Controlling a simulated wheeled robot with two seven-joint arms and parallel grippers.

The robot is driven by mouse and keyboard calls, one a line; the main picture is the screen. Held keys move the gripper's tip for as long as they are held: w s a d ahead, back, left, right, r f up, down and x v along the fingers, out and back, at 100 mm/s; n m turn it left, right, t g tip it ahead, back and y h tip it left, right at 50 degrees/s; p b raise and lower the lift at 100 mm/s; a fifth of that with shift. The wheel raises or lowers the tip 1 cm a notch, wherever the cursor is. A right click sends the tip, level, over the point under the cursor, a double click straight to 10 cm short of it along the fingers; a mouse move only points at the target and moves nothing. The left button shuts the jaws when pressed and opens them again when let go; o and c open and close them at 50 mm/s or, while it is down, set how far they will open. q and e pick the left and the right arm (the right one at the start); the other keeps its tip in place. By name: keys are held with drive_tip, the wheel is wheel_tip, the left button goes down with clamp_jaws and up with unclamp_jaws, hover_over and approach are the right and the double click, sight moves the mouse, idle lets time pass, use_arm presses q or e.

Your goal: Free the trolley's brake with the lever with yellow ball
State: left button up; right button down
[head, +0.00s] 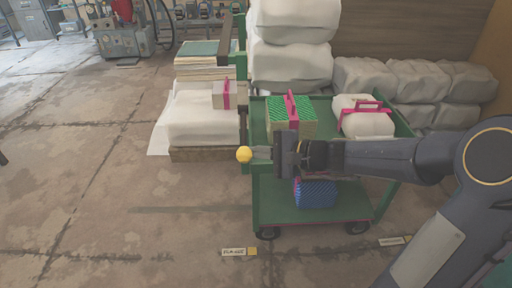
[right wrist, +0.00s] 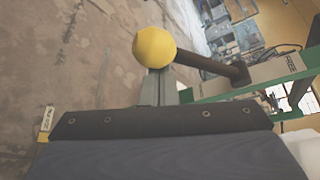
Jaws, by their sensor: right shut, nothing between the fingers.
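The green trolley (head: 345,207) stands in the middle right of the head view. The lever's yellow ball (head: 244,154) shows at the trolley's left end, just left of my right gripper's tips. In the right wrist view the yellow ball (right wrist: 154,47) sits right at the fingertips, and its dark lever rod (right wrist: 210,68) runs right toward the green frame. My right gripper (head: 260,153) is shut and empty, pointing left at the ball. It also shows in the right wrist view (right wrist: 157,85). I cannot tell whether it touches the ball. My left gripper is not in view.
On the trolley's top are a green patterned box (head: 290,112) and a white canister (head: 365,122); a blue box (head: 317,193) sits on the lower deck. Wrapped stacks (head: 205,120) and white sacks (head: 290,60) stand behind. The floor to the left is clear.

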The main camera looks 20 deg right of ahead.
wheel_tip(320, 180, up, 11)
drive_tip(key=m+g+p, duration=0.5)
drive_tip(key=m+p, duration=0.1)
drive_tip(key=p, duration=2.1)
drive_tip(key=shift+s+a, duration=0.15)
drive_tip(key=shift+s, duration=0.3)
wheel_tip(320, 180, down, 5)
drive_tip(key=b, duration=0.4)
drive_tip(key=w+p+v, duration=0.1)
drive_tip(key=v, duration=1)
drive_tip(key=shift+r+p, duration=0.25)
drive_tip(key=shift+p, duration=0.05)
drive_tip(key=shift+w, duration=0.1)
